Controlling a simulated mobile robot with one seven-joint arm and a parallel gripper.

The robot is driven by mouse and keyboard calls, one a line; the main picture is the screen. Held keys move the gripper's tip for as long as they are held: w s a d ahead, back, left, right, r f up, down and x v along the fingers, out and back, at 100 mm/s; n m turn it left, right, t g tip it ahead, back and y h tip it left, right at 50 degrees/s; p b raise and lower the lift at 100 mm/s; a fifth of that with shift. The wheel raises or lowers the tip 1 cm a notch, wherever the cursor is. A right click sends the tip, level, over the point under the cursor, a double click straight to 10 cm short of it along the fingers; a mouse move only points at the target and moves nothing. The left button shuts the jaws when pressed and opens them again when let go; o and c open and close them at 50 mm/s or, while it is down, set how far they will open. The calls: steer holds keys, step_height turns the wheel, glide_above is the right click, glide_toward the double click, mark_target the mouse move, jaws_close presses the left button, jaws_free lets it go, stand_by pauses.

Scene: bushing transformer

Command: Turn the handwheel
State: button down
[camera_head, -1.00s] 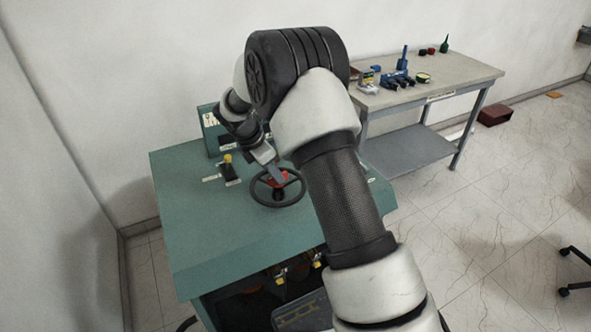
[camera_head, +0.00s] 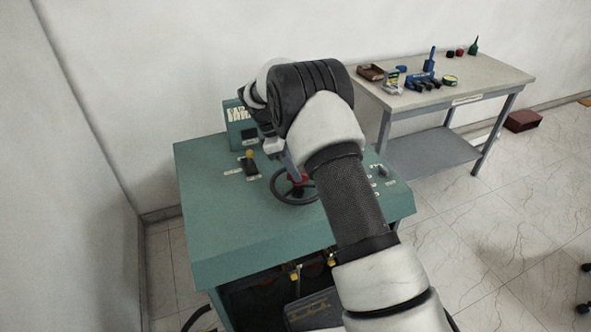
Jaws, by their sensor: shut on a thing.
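My arm hides the wheel's right side and much of the gripper, so the exact contact cannot be made out.
A green box with a panel (camera_head: 237,125) stands at the cabinet's back. A workbench (camera_head: 460,85) with tools and bottles is at the right by the wall. Open tiled floor lies at the right.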

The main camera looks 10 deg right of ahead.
stand_by(0.4)
steer(key=c, duration=1.7)
jaws_free()
steer(key=v, duration=1.7)
steer(key=shift+a+r, duration=0.15)
steer(key=shift+a, duration=0.05)
